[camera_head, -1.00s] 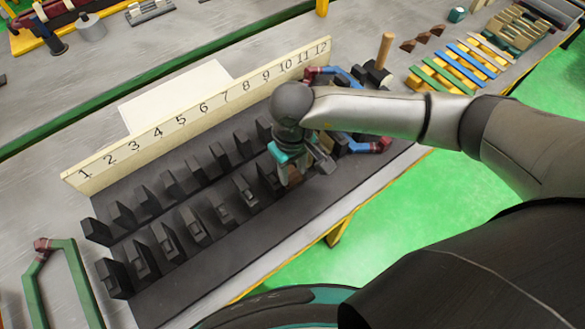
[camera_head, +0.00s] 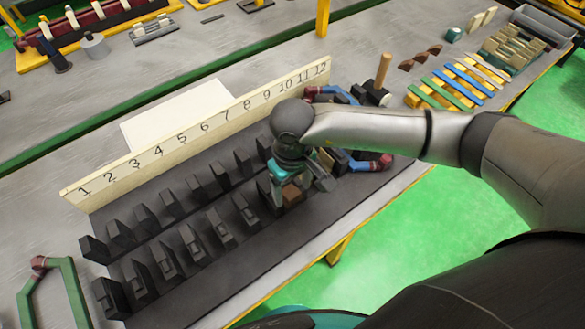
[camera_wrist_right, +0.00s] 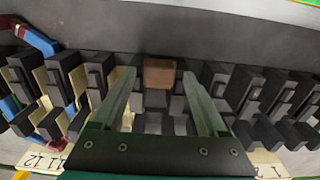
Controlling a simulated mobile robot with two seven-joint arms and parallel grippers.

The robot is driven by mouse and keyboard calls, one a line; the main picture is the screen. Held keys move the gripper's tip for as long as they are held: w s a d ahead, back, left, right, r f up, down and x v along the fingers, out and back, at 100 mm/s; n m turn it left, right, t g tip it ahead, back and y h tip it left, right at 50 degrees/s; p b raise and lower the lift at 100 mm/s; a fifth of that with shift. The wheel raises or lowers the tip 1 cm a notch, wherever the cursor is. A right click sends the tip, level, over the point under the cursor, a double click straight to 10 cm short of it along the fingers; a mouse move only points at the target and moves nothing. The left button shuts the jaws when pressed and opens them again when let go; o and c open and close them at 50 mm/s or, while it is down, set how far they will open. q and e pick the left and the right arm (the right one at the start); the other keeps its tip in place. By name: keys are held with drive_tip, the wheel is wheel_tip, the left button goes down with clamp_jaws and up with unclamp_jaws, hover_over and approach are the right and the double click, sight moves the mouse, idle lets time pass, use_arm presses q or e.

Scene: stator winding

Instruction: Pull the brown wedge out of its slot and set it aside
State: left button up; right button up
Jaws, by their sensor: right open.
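The brown wedge (camera_head: 292,194) is a small brown block among the black slot blocks, in the near row towards the right end of the black slotted base (camera_head: 318,222). In the right wrist view the wedge (camera_wrist_right: 159,73) shows between and a little beyond my fingertips, with gaps on both sides. My right gripper (camera_head: 289,190) is over this part of the base, pointing down. The right wrist view shows its two green fingers (camera_wrist_right: 157,84) spread and empty. Part of the wedge is hidden by the gripper in the head view. My left gripper is out of view.
A cream number strip (camera_head: 205,127) stands along the base's back edge. Red-and-blue coils (camera_head: 368,161) sit at its right end, near an upright wooden stick (camera_head: 383,70). A green coil frame (camera_head: 52,290) lies at left. A white sheet (camera_head: 175,112) lies behind the strip.

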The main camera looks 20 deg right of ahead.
sight(292, 194)
wheel_tip(292, 194, up, 14)
drive_tip(key=b, duration=0.1)
drive_tip(key=shift+r, duration=0.25)
idle(0.5)
